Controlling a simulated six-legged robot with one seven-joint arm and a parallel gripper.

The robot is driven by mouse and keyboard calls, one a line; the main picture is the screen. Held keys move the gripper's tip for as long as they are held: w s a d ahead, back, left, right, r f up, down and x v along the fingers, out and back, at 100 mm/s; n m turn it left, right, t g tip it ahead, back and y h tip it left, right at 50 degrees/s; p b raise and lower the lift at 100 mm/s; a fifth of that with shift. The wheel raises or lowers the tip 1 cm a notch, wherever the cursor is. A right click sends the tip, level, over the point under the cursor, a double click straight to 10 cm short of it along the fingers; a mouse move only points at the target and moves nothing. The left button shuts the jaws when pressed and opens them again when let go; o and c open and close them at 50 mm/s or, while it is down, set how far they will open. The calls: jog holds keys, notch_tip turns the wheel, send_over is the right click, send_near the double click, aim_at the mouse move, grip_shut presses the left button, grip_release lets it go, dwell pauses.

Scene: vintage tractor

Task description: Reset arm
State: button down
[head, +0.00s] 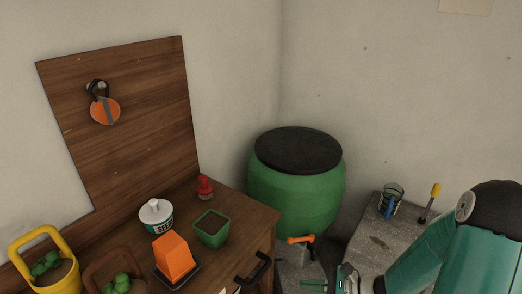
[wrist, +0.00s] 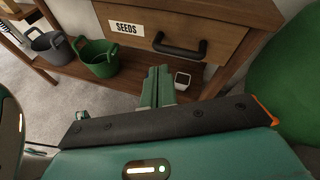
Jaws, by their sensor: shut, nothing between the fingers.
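My gripper (wrist: 158,86) is shut and empty in the wrist view, its green fingers together in front of the wooden bench's drawer. In the head view my teal arm (head: 415,262) reaches in from the lower right, and my gripper (head: 315,286) shows at the bottom edge near the bench.
A green barrel (head: 296,196) with a black lid stands in the corner. A grey block (head: 376,238) holds a jar and a yellow-handled tool. The bench top (head: 240,214) carries pots and an orange item. Green (wrist: 98,60) and grey (wrist: 52,48) buckets sit on the lower shelf.

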jog(key=s+r+n+h, duration=0.4)
jog(key=r+n, duration=0.2)
jog(key=r, duration=0.2)
jog(key=s+d+r+n+h, duration=0.1)
jog(key=s+r+n+h, duration=0.3)
jog(key=r, duration=0.5)
jog(key=s+r+n+h, duration=0.5)
jog(key=r+n, duration=0.4)
jog(key=shift+s+d+r+t, duration=0.25)
jog(key=shift+s+t, duration=0.15)
